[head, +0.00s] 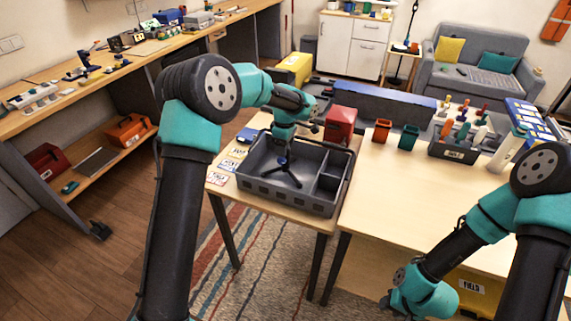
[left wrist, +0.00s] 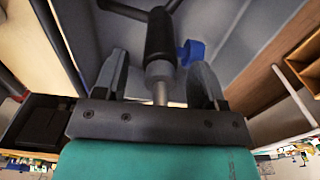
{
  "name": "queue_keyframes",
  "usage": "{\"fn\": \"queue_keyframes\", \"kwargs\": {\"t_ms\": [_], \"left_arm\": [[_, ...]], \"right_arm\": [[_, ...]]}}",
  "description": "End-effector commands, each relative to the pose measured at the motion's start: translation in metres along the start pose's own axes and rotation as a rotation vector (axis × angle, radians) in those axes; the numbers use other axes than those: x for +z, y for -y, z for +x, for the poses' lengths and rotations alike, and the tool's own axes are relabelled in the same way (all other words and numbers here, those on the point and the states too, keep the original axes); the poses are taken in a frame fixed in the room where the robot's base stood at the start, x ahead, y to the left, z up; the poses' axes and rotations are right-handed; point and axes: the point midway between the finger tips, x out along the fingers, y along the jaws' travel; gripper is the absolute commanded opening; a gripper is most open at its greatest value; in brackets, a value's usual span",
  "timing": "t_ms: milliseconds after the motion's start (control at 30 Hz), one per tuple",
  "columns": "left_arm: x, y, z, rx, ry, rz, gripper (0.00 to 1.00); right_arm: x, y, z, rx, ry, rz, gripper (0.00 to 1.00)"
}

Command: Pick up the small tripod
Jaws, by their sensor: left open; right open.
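The small tripod (head: 284,170) is black with a blue knob and stands with legs spread in the large left compartment of the grey crate (head: 277,195). My left gripper (head: 283,144) is over its top, pointing down. In the left wrist view, the open left gripper (left wrist: 161,84) has one finger on each side of the tripod's (left wrist: 160,38) grey upper stem, with gaps visible. The blue knob is beside the right finger. My right gripper (head: 390,302) is low at the front right, away from the tripod, its fingers small and hard to make out.
The crate's walls and divider surround the tripod. A red box (head: 341,124) stands behind the crate, and labelled cards (head: 227,165) lie left of it. Orange and green cups (head: 408,137) and a tool caddy (head: 455,150) stand on the right table, whose front is clear.

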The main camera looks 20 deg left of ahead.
Motion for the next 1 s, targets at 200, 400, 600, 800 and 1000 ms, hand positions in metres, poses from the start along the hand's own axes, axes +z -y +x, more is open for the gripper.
{"fn": "queue_keyframes", "kwargs": {"t_ms": [200,400,600,800,1000], "left_arm": [[0.0000,-0.0001,-0.0003,0.000,0.000,0.000,0.50],[0.0000,-0.0001,-0.0003,0.000,0.000,0.000,0.31],[0.0000,0.0000,-0.0003,0.000,0.000,0.000,0.12],[0.0000,0.0000,-0.0003,0.000,0.000,0.000,0.00],[-0.0001,-0.0002,-0.0008,0.001,0.000,0.000,0.00]], "right_arm": [[0.0000,0.0000,0.0000,0.000,0.000,0.000,0.43],[0.0000,0.0000,0.0000,0.000,0.000,0.000,0.43],[0.0000,0.0000,0.0000,0.000,0.000,0.000,0.43],[0.0000,0.0000,0.0000,0.000,0.000,0.000,0.43],[0.0000,0.0000,0.0000,0.000,0.000,0.000,0.43]]}}
